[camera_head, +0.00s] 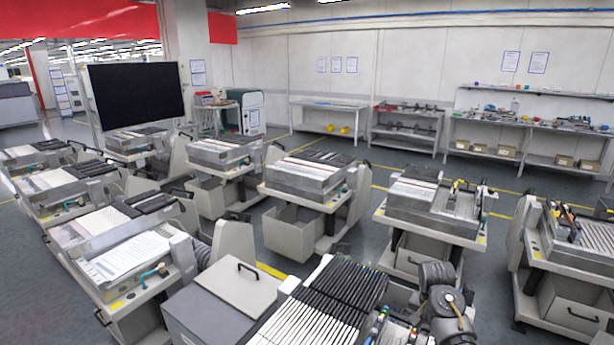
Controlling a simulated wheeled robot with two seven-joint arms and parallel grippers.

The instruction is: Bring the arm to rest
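My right arm's grey end with its gripper (446,312) shows at the bottom, right of centre, over the right edge of the nearest feeder trolley. Its fingertips cannot be made out, so I cannot tell whether it is open or shut. No held object can be seen at it. My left gripper is not in view. The nearest trolley carries a row of dark, slotted feeders (325,300) just left of my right arm.
Several feeder trolleys stand around, including one behind my arm (433,205) and one at the right (585,262). A grey lidded box (225,300) is at the bottom. A black screen (136,95) stands at the left back. Benches (330,110) line the wall beyond open floor.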

